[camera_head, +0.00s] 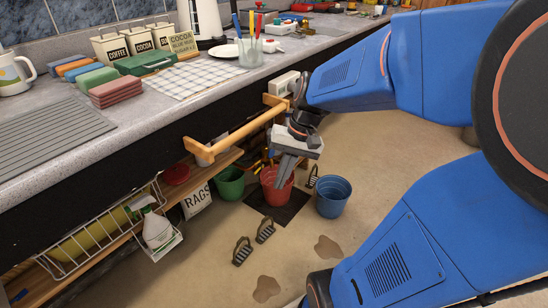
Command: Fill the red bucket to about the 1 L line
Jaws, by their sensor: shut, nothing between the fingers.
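The red bucket (270,193) stands on a dark mat (291,210) on the floor, below the counter's front edge. My gripper (281,183) points down in front of the bucket in this view, with its fingers together and nothing held. The fingers overlap the bucket's right part, and I cannot tell whether they are inside it or only in front of it. The bucket's inside is mostly hidden, so no water level or 1 L line can be seen. No tap is clear in view.
A green bucket (230,184) stands left of the red one and a blue bucket (332,196) right. A wooden rail (240,132) runs along the counter front (80,152). Brushes (265,230) lie on the floor.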

